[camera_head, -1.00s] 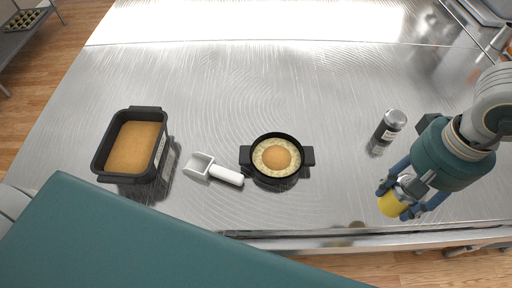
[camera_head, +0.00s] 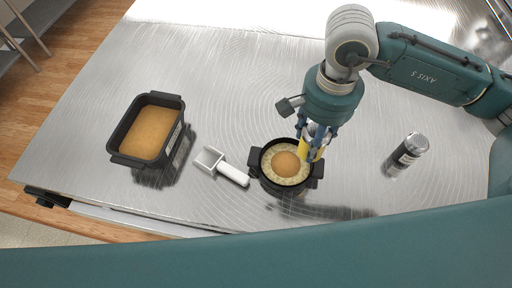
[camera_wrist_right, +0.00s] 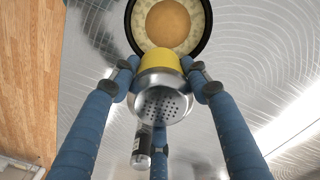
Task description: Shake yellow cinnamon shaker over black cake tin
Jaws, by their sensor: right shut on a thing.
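The yellow cinnamon shaker (camera_head: 304,149) is held in my right gripper (camera_head: 314,143), just above or beside the right rim of the round black pan. In the right wrist view, the three fingers close around the shaker (camera_wrist_right: 165,95), and its perforated metal top faces the camera. The black cake tin (camera_head: 147,162), rectangular and filled with a brown cake, stands at the left of the steel table, well apart from the shaker. My left gripper is not in view.
The round black pan (camera_head: 255,161) holds an egg. A white scoop (camera_head: 221,166) lies between tin and pan. The table (camera_head: 215,75) is clear behind the tin.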

